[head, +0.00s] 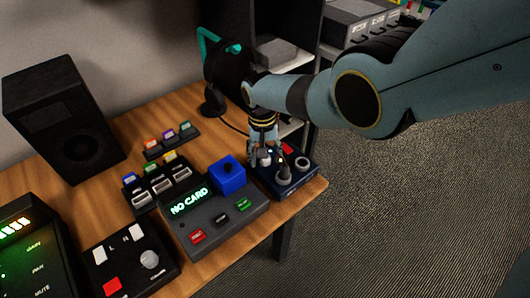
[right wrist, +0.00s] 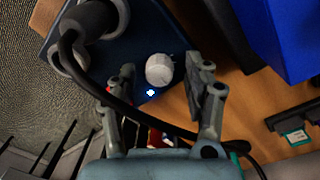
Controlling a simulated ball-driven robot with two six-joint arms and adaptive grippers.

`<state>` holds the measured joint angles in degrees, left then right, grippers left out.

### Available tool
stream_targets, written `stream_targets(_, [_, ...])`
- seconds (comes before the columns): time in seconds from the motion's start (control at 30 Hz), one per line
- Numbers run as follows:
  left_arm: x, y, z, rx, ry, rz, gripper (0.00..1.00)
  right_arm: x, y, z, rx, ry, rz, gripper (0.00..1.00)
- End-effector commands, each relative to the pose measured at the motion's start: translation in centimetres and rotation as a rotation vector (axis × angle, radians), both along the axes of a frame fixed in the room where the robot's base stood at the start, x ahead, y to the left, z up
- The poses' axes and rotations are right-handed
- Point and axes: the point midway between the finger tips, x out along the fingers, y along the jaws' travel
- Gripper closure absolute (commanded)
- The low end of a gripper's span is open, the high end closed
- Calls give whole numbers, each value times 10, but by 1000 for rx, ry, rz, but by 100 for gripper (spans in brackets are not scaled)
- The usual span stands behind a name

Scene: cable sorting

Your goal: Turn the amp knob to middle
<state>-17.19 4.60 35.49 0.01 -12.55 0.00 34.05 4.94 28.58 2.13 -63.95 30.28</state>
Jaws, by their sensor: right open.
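A dark blue box (head: 262,178), which appears to be the amp, sits at the right front corner of the wooden table. Its light grey knob (head: 265,158) shows between my right gripper's fingers; the knob also shows in the right wrist view (right wrist: 159,70), near a lit blue light (right wrist: 151,93). My right gripper (head: 264,153) points down over the box. It is open, with one finger on each side of the knob (right wrist: 163,75) and gaps visible. The knob's pointer mark is not clear. My left gripper is out of view.
Two round sockets, one with a plugged cable (right wrist: 68,45), and a red button (head: 288,149) are on the box. Another panel (head: 128,262) has a knob. A speaker (head: 65,118) stands far left.

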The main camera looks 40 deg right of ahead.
Motion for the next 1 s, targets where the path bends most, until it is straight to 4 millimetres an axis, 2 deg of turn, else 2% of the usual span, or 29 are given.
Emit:
stream_targets(0.27, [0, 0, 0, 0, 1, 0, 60, 1, 0, 13, 0, -2, -1, 49])
stream_targets(0.37, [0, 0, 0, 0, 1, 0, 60, 1, 1, 25, -1, -3, 0, 49])
stream_targets(0.8, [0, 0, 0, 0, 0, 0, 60, 3, 4, 106, 0, -2, 0, 49])
stream_targets(1.0, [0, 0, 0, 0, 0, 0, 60, 3, 5, 119, 0, 0, 0, 49])
